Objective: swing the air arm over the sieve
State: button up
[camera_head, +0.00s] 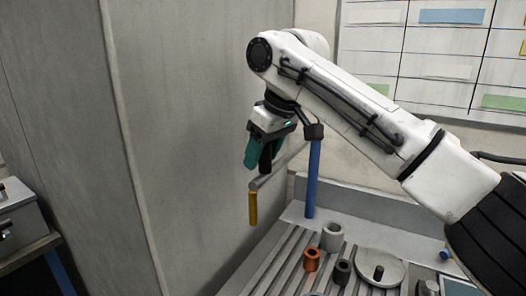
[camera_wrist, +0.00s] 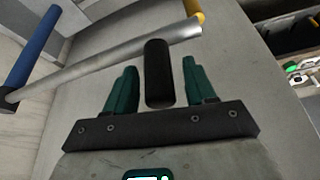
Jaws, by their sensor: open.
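The air arm is a grey bar (camera_head: 277,174) (camera_wrist: 110,62) on a blue post (camera_head: 313,180) (camera_wrist: 36,45). A yellow piece (camera_head: 252,208) (camera_wrist: 194,10) hangs at its free end, which points left over the bench's edge. A black handle (camera_wrist: 158,75) stands on the bar. My gripper (camera_head: 260,158) (camera_wrist: 160,80) is open, its green fingers on either side of the handle, with gaps visible. A round grey disc with a dark knob (camera_head: 379,268) lies on the bench; I cannot tell whether it is the sieve.
A slatted bench (camera_head: 260,272) holds an orange ring-shaped piece (camera_head: 311,260), a grey one (camera_head: 332,236) and a dark one (camera_head: 342,271). A grey wall panel (camera_head: 190,130) stands close left of the arm's free end. A chart board (camera_head: 430,60) hangs behind.

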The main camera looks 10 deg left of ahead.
jog(key=shift+c, duration=0.4)
grip_shut()
jog(key=s+d+n, duration=0.1)
jog(key=s+d, duration=0.1)
jog(key=d, duration=1.1)
jog(key=shift+s+d+g+p, duration=0.15)
jog(key=shift+g+p, duration=0.15)
jog(key=shift+p, duration=0.15)
jog(key=shift+o, duration=0.4)
grip_release()
jog(key=shift+r, duration=0.1)
